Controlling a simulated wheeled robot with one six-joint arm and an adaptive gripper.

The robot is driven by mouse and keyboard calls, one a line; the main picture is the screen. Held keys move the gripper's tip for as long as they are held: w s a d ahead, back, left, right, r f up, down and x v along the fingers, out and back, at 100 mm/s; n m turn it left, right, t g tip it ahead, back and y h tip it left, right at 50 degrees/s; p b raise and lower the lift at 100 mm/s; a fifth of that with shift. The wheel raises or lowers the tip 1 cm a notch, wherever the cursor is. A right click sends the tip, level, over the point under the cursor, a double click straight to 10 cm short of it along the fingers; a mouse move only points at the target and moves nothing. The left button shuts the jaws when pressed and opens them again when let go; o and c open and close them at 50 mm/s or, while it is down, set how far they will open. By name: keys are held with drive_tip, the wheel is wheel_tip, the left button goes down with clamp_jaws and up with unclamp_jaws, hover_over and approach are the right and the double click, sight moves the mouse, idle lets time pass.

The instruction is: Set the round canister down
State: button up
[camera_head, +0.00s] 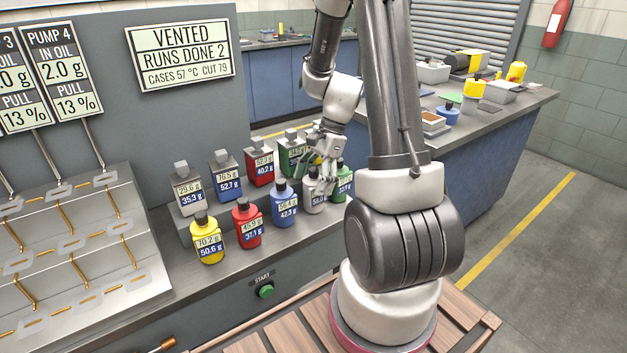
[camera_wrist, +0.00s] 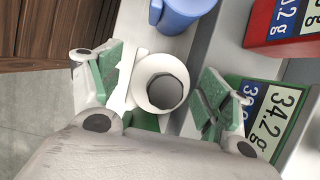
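The round canister in my gripper's reach is white-grey with a dark cap (camera_head: 314,198). It appears to stand upright on the bench in the front row, between a blue round canister (camera_head: 285,209) and a green one (camera_head: 345,187). In the wrist view, its pale round top (camera_wrist: 142,84) lies between the two green finger pads. My gripper (camera_head: 321,176) is over the canister's top from above; its fingers (camera_wrist: 163,88) look parted, with small gaps beside the canister. Its lower body is hidden in the wrist view.
Red (camera_head: 248,229) and yellow (camera_head: 207,246) round canisters stand farther left. Square canisters, including a red one (camera_head: 259,171) and a green one (camera_head: 291,160), stand on a raised step close behind. A green start button (camera_head: 265,291) is on the bench front.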

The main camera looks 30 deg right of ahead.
drive_tip(key=shift+r, duration=0.1)
drive_tip(key=v, duration=1.1)
drive_tip(key=shift+d+r, duration=0.15)
drive_tip(key=shift+r, duration=0.25)
clamp_jaws()
drive_tip(key=shift+r, duration=0.1)
idle(0.8)
drive_tip(key=v, duration=1.1)
drive_tip(key=shift+d+r, duration=0.2)
drive_tip(key=shift+r, duration=0.2)
idle(0.4)
idle(0.5)
